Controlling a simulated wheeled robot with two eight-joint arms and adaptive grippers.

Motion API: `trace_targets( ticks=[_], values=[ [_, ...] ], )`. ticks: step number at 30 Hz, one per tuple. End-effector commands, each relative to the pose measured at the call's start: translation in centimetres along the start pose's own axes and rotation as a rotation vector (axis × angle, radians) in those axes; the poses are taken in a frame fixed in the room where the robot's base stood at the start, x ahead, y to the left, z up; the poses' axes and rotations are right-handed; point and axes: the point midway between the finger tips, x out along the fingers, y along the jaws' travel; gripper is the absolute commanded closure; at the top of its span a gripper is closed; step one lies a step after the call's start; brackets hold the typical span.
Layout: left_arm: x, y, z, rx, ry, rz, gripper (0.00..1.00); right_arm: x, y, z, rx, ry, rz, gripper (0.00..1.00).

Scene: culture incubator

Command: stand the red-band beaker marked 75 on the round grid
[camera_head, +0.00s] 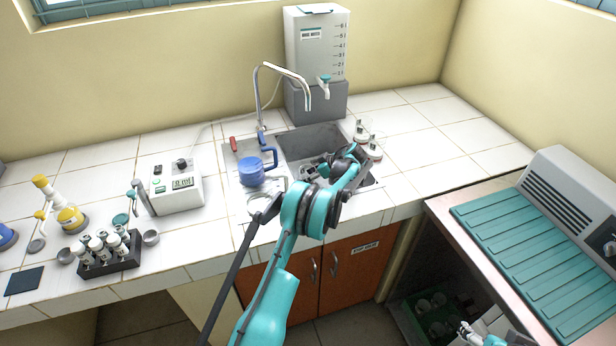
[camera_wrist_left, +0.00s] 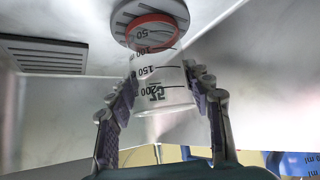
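My left gripper (camera_wrist_left: 162,85) has a finger on each side of a clear beaker (camera_wrist_left: 160,98). The pads appear to touch the beaker walls. The beaker has a red band at its far end, volume marks from 50 to 200 and a large 75. Its banded end overlaps a round grey disc (camera_wrist_left: 130,8), apparently the round grid; I cannot tell whether they touch. In the head view the left gripper (camera_head: 318,166) is over the sink basin (camera_head: 312,138), and the beaker is hard to make out. My right gripper (camera_head: 466,330) shows small at the lower right.
A slotted grey grille (camera_wrist_left: 45,55) lies beside the disc. Two red-marked beakers (camera_head: 375,150) stand right of the sink. A blue jug (camera_head: 252,170) and a curved tap (camera_head: 285,70) are near the basin. The tiles farther right are clear.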

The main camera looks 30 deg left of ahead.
Motion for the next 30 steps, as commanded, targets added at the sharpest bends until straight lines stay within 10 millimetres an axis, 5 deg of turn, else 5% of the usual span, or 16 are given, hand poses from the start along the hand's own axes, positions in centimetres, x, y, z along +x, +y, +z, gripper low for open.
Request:
trace_targets(
  ticks=[2, 14, 30],
  values=[
    [0.0, 0.0, 0.0, 0.0, 0.0, 0.0, 0.3, 0.0, 0.0, 0.0, 0.0, 0.0, 0.0, 0.3],
    [-0.6, 0.0, -0.1, 0.001, 0.0, 0.001, 0.3, -0.2, 0.0, -0.2, 0.0, 0.0, 0.0, 0.3],
    [-10.8, 0.0, -0.2, 0.001, 0.0, 0.001, 0.3, -2.9, 0.0, -2.1, 0.0, 0.0, 0.0, 0.3]
  ],
)
